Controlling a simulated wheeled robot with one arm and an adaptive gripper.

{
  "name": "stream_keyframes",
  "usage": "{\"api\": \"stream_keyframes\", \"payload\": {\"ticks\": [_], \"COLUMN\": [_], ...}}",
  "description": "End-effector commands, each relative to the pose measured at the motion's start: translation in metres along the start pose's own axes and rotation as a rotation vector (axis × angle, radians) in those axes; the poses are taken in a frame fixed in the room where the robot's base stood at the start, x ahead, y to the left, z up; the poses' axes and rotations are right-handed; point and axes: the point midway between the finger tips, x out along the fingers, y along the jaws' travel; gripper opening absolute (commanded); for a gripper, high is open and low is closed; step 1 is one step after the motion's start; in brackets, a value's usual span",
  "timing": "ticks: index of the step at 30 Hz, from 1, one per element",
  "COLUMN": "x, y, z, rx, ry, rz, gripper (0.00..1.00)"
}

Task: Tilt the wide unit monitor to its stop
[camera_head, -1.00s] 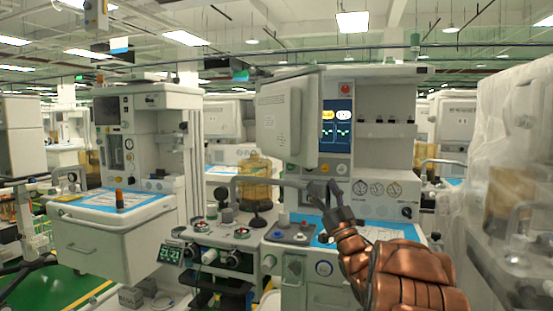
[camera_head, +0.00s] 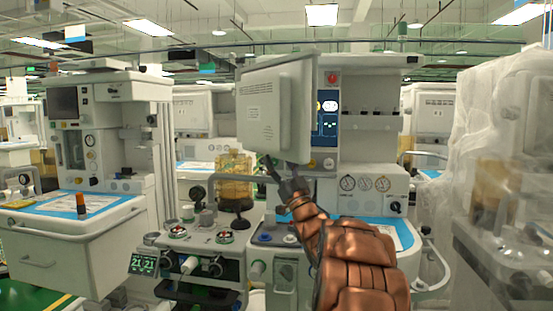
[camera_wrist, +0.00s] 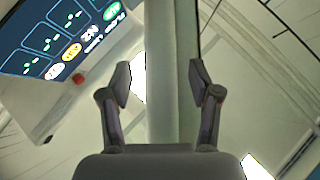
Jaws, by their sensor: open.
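The wide unit's monitor (camera_head: 272,110) is a pale grey box seen from its back and side, at the upper middle of the head view. Its edge (camera_wrist: 172,75) runs up the middle of the wrist view. My gripper (camera_head: 278,164) is just below the monitor's lower edge in the head view. In the wrist view my gripper (camera_wrist: 160,78) is open, one finger on each side of the monitor's edge, with a gap on both sides. Whether the fingers touch it elsewhere is hidden.
A lit blue screen (camera_head: 328,117) and a red knob (camera_head: 333,79) are right of the monitor. A white work surface with a blue border (camera_head: 400,236) lies below. A plastic-draped unit (camera_head: 505,150) stands at the right. An amber canister (camera_head: 234,178) is at left.

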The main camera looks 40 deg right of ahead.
Motion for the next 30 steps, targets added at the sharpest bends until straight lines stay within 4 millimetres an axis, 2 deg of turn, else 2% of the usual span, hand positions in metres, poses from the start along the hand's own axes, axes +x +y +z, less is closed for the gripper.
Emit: {"api": "stream_keyframes", "payload": {"ticks": [7, 18, 30], "x": [0.017, 0.02, 0.02], "y": [-0.001, -0.001, -0.001], "z": [0.0, 0.0, -0.001], "rx": [0.002, 0.002, 0.002], "ry": [0.003, 0.002, 0.002], "rz": [-0.001, -0.001, -0.001], "gripper": [0.62, 0.61, 0.2]}}
